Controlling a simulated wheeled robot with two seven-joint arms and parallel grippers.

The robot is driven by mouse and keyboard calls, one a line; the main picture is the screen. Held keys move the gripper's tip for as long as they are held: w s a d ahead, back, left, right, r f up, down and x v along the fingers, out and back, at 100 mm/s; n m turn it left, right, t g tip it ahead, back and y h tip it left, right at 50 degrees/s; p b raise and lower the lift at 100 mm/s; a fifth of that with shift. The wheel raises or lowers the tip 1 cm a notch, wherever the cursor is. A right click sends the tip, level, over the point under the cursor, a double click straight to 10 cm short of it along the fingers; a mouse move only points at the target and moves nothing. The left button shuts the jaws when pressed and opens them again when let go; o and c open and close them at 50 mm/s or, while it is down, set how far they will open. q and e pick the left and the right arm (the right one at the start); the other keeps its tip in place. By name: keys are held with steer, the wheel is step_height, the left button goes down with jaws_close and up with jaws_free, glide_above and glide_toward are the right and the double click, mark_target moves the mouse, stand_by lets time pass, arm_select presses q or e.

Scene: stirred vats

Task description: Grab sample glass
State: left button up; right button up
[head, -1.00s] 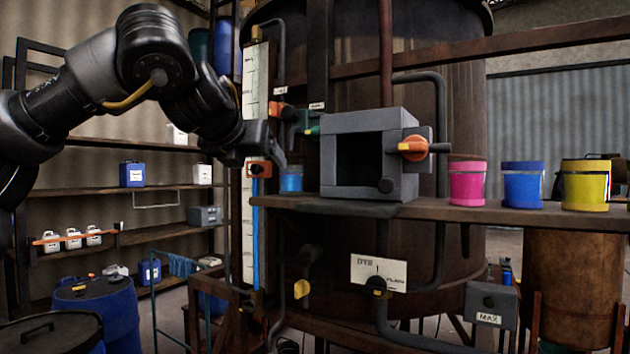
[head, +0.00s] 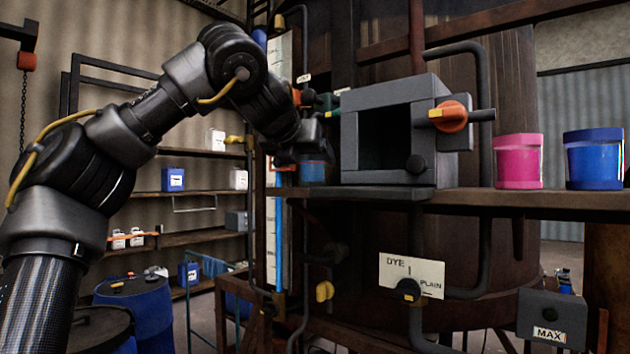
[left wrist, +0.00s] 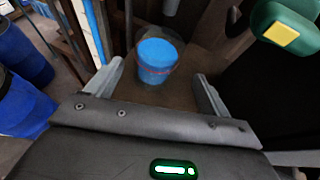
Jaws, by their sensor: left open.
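The sample glass is a small cup with blue contents (head: 312,174). It stands on the shelf just left of the grey box, partly hidden by my gripper. In the left wrist view the glass (left wrist: 157,62) is upright, ahead of my palm and between the lines of the two fingers. My left gripper (head: 306,150) is open, right by the glass in the head view. In the left wrist view its fingertips (left wrist: 159,74) are spread on either side of the glass, with gaps showing. Nothing is held. My right gripper is out of view.
The open-fronted grey box (head: 390,135) with an orange knob (head: 452,116) stands close to the right. A green valve handle (left wrist: 286,30) is near the gripper. A pink pot (head: 517,162) and a blue pot (head: 594,160) share the shelf (head: 470,198).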

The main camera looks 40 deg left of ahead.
mark_target(312, 170)
arm_select(q)
steer(key=shift+w+a, duration=0.25)
steer(key=shift+a, duration=0.15)
steer(key=shift+w+f, duration=0.15)
steer(key=shift+w, duration=0.05)
steer(key=shift+w+f+p, duration=0.15)
steer(key=shift+w+p, duration=0.2)
steer(key=shift+p, duration=0.15)
steer(key=p+x, duration=0.1)
steer(key=x, duration=0.2)
steer(key=shift+w+a+f, duration=0.15)
steer(key=shift+a+f, duration=0.15)
steer(key=shift+w+a+f, duration=0.15)
steer(key=shift+w, duration=0.15)
steer(key=shift+s+d, duration=0.15)
steer(key=shift+d, duration=0.05)
steer(key=shift+c, duration=0.9)
steer(key=shift+a, duration=0.1)
steer(key=c, duration=0.9)
steer(key=shift+c, duration=1.3)
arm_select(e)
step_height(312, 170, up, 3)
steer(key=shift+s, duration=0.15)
arm_select(q)
steer(key=shift+p, duration=0.3)
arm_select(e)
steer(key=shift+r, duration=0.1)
